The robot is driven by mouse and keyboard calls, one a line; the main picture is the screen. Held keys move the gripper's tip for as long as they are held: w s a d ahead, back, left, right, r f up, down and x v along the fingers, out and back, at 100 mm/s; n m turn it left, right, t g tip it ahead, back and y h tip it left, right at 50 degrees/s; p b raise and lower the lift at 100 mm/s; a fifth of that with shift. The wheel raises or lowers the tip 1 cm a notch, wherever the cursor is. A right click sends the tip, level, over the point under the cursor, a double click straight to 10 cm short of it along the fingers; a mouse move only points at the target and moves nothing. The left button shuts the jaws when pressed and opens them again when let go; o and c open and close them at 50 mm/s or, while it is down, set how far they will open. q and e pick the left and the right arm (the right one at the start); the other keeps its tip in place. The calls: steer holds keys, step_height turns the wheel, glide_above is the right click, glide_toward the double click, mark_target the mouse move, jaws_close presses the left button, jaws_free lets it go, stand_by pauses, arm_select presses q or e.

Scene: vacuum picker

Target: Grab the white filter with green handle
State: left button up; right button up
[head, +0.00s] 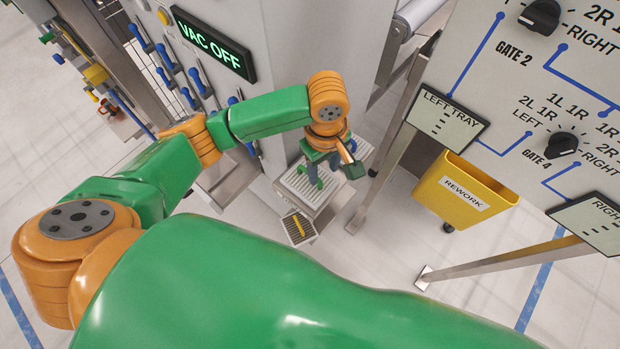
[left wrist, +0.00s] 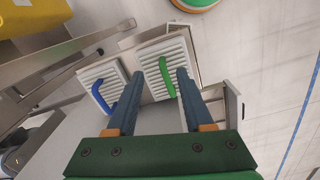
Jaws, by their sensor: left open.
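The white ribbed filter with the green handle (left wrist: 166,76) sits in a pale housing in the left wrist view. My left gripper (left wrist: 159,77) is open, and the green handle shows between its two dark blue fingers. I cannot tell whether the fingers reach down to handle height, and no contact is visible. In the head view my left gripper (head: 324,164) points down over a white ribbed filter (head: 298,184) and hides most of its handle. A similar white filter with a blue handle (left wrist: 105,94) sits beside it. My right gripper is not in view.
A filter with a yellow handle (head: 299,228) is near the housing. A yellow rework bin (head: 463,192) hangs to the right, by metal legs. A grey cabinet with a "VAC OFF" sign (head: 213,43) stands behind.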

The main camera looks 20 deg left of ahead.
mark_target(320, 181)
arm_select(q)
steer(key=shift+w+a+f+n, duration=0.1)
steer(key=shift+w+a+n, duration=0.05)
steer(key=shift+a+n, duration=0.15)
step_height(320, 181, down, 6)
steer(key=shift+f, duration=0.25)
jaws_close()
